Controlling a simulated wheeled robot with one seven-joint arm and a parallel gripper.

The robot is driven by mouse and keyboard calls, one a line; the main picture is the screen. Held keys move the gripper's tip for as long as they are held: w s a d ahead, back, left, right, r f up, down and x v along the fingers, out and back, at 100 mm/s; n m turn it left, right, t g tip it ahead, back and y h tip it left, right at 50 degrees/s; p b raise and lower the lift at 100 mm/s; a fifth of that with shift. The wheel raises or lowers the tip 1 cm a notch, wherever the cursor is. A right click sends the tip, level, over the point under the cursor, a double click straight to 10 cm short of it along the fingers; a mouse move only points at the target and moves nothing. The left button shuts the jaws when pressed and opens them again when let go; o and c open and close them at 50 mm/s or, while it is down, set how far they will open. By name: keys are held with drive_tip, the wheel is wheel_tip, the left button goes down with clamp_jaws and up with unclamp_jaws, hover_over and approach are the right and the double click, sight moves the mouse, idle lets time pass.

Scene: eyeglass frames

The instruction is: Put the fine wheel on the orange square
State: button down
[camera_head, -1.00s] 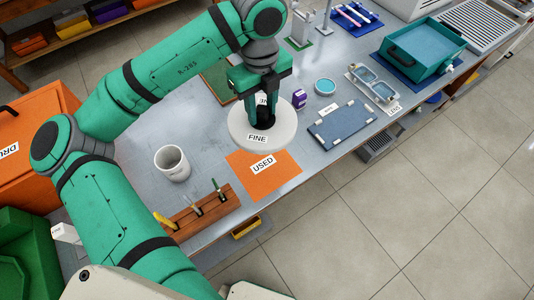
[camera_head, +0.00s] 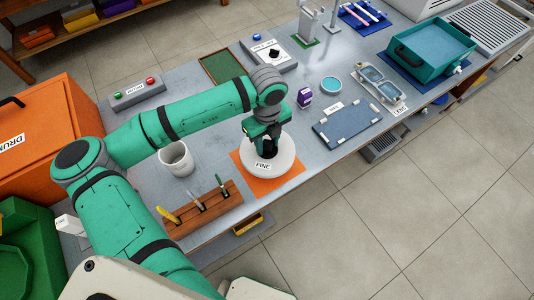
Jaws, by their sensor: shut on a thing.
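The fine wheel (camera_head: 285,162) is a white disc with a "FINE" label and a dark hub. My gripper (camera_head: 266,150) is shut on it at the hub, pointing down. The wheel is over the orange square (camera_head: 262,188) and covers most of it, including its "USED" label. Orange shows at the wheel's left, front and right. I cannot tell whether the wheel touches the square or hangs just above it.
A white mug (camera_head: 175,160) stands left of the gripper, under my arm. A wooden rack (camera_head: 205,210) with several tools is at the front left.

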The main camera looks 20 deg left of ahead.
sight(267, 153)
drive_tip(key=shift+a+f, duration=0.1)
drive_tip(key=shift+f, duration=2.85)
drive_tip(key=shift+f, duration=0.1)
drive_tip(key=c, duration=1.2)
unclamp_jaws()
wheel_tip(267, 153, up, 12)
drive_tip(key=shift+r, duration=0.1)
